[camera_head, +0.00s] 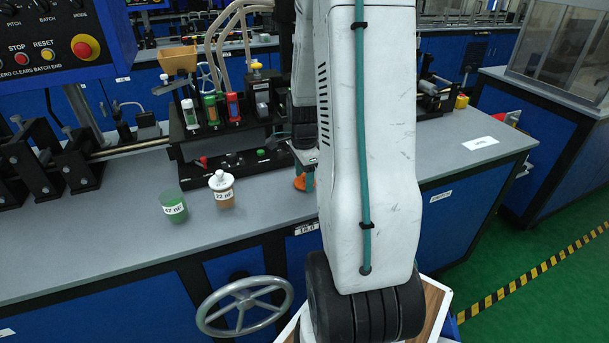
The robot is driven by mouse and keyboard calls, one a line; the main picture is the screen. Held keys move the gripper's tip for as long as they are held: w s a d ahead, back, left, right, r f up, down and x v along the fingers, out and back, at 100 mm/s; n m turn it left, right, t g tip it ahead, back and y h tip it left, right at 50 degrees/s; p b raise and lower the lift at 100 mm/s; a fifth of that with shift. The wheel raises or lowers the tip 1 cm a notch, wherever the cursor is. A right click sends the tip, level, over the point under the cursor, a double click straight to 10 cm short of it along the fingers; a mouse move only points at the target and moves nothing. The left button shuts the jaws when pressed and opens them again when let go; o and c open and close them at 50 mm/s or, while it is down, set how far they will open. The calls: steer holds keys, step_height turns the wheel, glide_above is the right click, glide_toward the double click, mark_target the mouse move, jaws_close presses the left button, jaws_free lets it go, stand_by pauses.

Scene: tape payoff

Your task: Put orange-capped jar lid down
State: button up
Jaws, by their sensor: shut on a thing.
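My gripper (304,164) is at the front of the grey bench, largely hidden behind my white arm. It is shut on the orange lid (303,183), whose left part shows just below the fingers. The lid is low over the bench top, close to its front edge; I cannot tell whether it touches the surface. A jar with green contents, labelled 47 nF (174,207), stands to the left with no lid visible on it. A jar with brown contents, labelled 22 nF (222,190), stands between them with a white knobbed lid on.
A black machine (225,150) with coloured cylinders stands behind the jars. A handwheel (244,306) is on the bench front below. The bench top (80,240) is clear at the front left, and also clear around the white label at the right (480,143).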

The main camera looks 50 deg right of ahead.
mark_target(304, 174)
steer(key=o, duration=1)
steer(key=shift+f, duration=0.15)
step_height(304, 174, up, 12)
steer(key=a+r+n, duration=0.5)
steer(key=a+n, duration=0.1)
steer(key=a, duration=0.4)
steer(key=s+a+r+n, duration=0.1)
steer(key=s+a+n, duration=0.3)
steer(key=a+n, duration=0.2)
steer(key=s+a+r+n, duration=0.2)
steer(key=s+a+n, duration=0.2)
steer(key=a+n, duration=0.2)
steer(key=s+a+r+n+t, duration=0.1)
steer(key=s+a+n, duration=0.3)
steer(key=a+n, duration=0.2)
steer(key=shift+s+a+r, duration=0.15)
steer(key=shift+s+a, duration=0.05)
steer(key=shift+a, duration=0.35)
steer(key=shift+s+a+r, duration=0.15)
steer(key=shift+s+a, duration=0.05)
steer(key=shift+a, duration=0.3)
